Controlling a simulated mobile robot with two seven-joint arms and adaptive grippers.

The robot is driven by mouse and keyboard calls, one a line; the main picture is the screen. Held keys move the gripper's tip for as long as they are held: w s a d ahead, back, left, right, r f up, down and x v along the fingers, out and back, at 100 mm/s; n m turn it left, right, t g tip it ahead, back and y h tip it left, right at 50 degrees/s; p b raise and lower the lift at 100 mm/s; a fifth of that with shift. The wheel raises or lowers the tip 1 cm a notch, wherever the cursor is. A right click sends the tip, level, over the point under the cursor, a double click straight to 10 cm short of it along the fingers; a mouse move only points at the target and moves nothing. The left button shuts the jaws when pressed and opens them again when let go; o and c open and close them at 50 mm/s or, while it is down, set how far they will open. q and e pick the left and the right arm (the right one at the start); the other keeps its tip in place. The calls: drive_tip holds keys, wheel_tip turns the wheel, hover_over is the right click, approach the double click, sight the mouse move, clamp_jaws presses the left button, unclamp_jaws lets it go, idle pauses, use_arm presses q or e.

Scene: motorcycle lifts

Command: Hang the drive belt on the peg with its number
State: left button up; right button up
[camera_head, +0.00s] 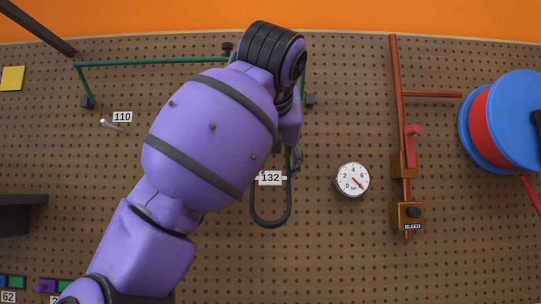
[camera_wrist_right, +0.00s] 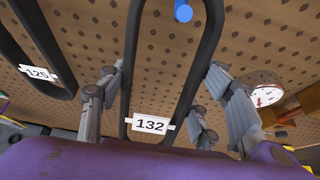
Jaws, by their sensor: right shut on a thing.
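The black drive belt (camera_head: 270,224) bears a white tag, 132 (camera_head: 270,178), and its lower loop hangs in front of the pegboard. In the right wrist view the belt (camera_wrist_right: 208,45) runs between the grey fingers of my right gripper (camera_wrist_right: 165,108), which is shut on it. In the head view that gripper (camera_head: 294,158) is mostly hidden behind my purple arm. A blue peg end (camera_wrist_right: 183,11) shows inside the loop; I cannot tell whether the belt rests on it. Another black belt, tagged 125 (camera_wrist_right: 38,74), hangs to the left. My left gripper is not in view.
A white peg (camera_head: 110,126) is beside label 110 (camera_head: 122,117). A green rail (camera_head: 150,62) runs behind my arm. To the right are a gauge (camera_head: 352,180), a copper pipe with a valve (camera_head: 404,165) and a blue reel (camera_head: 515,90). A dark shelf (camera_head: 18,203) juts out left.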

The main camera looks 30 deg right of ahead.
drive_tip(key=shift+f, duration=0.15)
drive_tip(key=o, duration=1.5)
